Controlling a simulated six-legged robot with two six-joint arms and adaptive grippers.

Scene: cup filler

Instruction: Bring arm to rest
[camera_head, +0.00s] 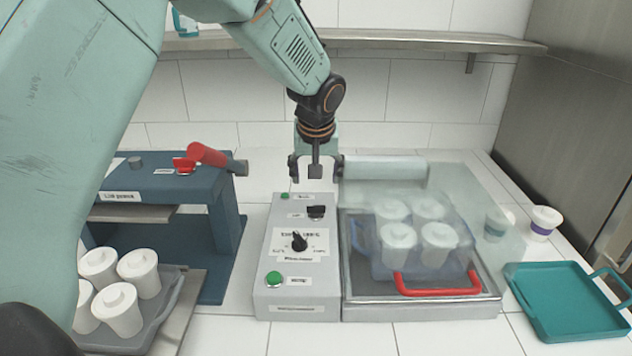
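My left arm comes in from the left and reaches across the upper middle of the head view. My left gripper (315,172) points down, open and empty, with its fingers apart. It hangs above and behind the grey control box (285,300), which has a black knob (299,242), a black switch (316,212) and green buttons. It is just left of the back of the clear-lidded machine (420,309). My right gripper is not in view.
Several white cups (397,244) stand under the clear cover with a red handle (437,290). More lidded cups (139,272) stand in a grey tray at lower left, beside the blue press (228,235). A teal tray (590,318) and purple-banded cup (545,222) are right. A shelf (430,40) runs behind.

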